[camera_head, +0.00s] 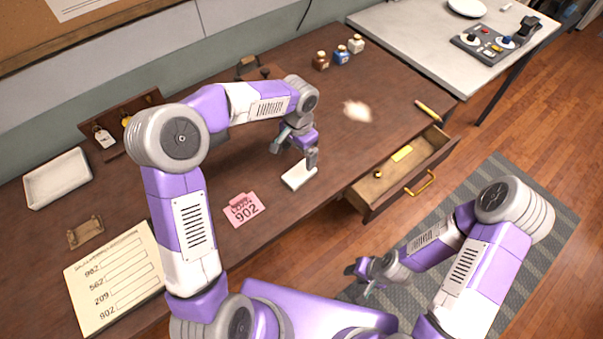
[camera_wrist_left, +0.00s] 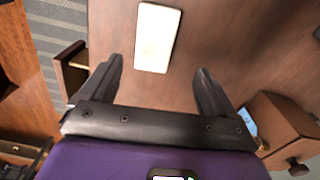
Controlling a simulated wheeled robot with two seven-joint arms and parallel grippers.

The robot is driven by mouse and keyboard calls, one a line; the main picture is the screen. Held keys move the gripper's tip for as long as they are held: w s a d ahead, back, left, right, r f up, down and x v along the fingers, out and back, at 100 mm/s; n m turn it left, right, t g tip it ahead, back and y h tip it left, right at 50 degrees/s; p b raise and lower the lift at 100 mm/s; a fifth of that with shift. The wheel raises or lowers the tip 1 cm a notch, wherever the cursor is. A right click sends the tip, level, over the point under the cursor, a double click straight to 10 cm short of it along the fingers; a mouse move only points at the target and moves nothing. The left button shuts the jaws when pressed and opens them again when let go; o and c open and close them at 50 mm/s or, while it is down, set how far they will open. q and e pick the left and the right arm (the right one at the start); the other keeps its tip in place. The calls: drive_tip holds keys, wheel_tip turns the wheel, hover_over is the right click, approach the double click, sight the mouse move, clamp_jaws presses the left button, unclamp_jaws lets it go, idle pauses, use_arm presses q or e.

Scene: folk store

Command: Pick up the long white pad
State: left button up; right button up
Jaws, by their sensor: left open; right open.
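The long white pad (camera_head: 298,177) lies flat on the brown desk, near its front edge. In the left wrist view the white pad (camera_wrist_left: 157,38) is at the top, in line with the gap between the fingers. My left gripper (camera_head: 298,154) is over the desk just behind the pad, with its fingers pointing down. It is open and empty, and its spread fingers show in the left wrist view (camera_wrist_left: 158,72). My right gripper (camera_head: 367,276) is open and empty, off the desk's front, above the striped rug.
A pink card marked 902 (camera_head: 243,209) lies left of the pad. An open drawer (camera_head: 378,190) juts out to its right.

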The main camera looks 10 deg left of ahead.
sight(299, 173)
use_arm(q)
drive_tip(key=shift+s+f, duration=0.2)
drive_tip(key=shift+f, duration=0.4)
drive_tip(key=shift+s+f, duration=0.15)
drive_tip(key=shift+f, duration=0.4)
drive_tip(key=f, duration=0.1)
drive_tip(key=f+b, duration=0.1)
drive_tip(key=f, duration=0.2)
drive_tip(key=shift+s+d+f+b, duration=0.2)
drive_tip(key=shift+s+b, duration=0.05)
drive_tip(key=shift+b, duration=0.05)
drive_tip(key=shift+f, duration=0.35)
drive_tip(key=shift+r, duration=0.1)
drive_tip(key=c, duration=1.1)
